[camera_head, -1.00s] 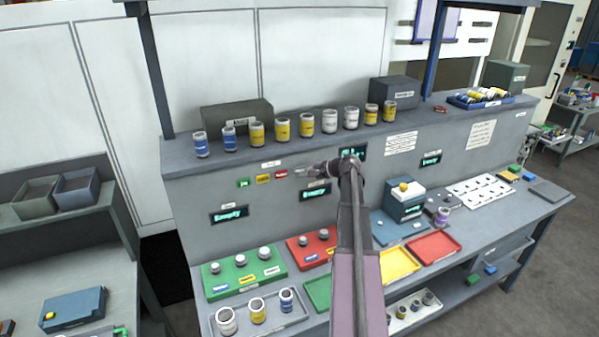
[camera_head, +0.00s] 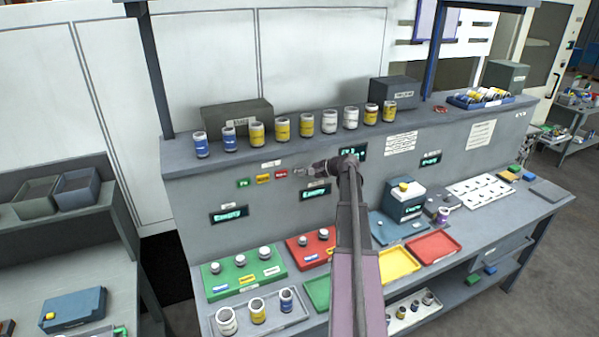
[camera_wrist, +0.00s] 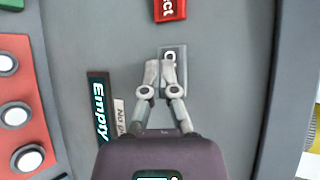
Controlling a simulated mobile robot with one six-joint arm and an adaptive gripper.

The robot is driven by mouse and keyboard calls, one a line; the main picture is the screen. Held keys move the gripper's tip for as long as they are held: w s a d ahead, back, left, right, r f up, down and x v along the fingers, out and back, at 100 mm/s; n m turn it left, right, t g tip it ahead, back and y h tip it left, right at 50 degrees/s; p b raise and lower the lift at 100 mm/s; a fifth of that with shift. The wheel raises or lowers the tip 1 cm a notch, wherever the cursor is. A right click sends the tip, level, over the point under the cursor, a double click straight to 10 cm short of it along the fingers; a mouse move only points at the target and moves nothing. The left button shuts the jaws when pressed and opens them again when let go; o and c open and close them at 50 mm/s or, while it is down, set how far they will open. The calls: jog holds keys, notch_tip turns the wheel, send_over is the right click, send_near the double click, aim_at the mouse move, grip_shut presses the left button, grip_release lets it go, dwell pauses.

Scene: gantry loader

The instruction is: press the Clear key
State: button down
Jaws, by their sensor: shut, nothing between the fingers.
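The Clear key is a small grey key (camera_wrist: 171,50) on the grey upright panel. In the wrist view only a "C" shows on it, because my fingertips cover its lower part. My gripper (camera_wrist: 162,72) is shut and empty, with its fingertips over the lower left part of the key. I cannot tell whether they touch it. In the head view my gripper (camera_head: 311,170) is at the right end of the row of keys on the panel, and the fingers are small there.
A red key (camera_wrist: 169,9) marked "...ct" is beside the grey key; green (camera_head: 243,183) and yellow (camera_head: 263,179) keys are further left. A display (camera_wrist: 99,108) reads "Empty". Several cans stand on the ledge above. A red block (camera_wrist: 16,112) with round knobs is below the panel.

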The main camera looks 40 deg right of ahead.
jog(key=shift+s, duration=0.15)
jog(key=shift+s+a, duration=0.2)
jog(key=shift+s, duration=0.4)
jog(key=shift+s, duration=0.1)
dwell(0.4)
jog(key=shift+s+a, duration=0.2)
jog(key=shift+s, duration=0.6)
jog(key=shift+s+a, duration=0.25)
jog(key=shift+s, duration=0.5)
jog(key=shift+s+a, duration=0.2)
jog(key=shift+s, duration=0.6)
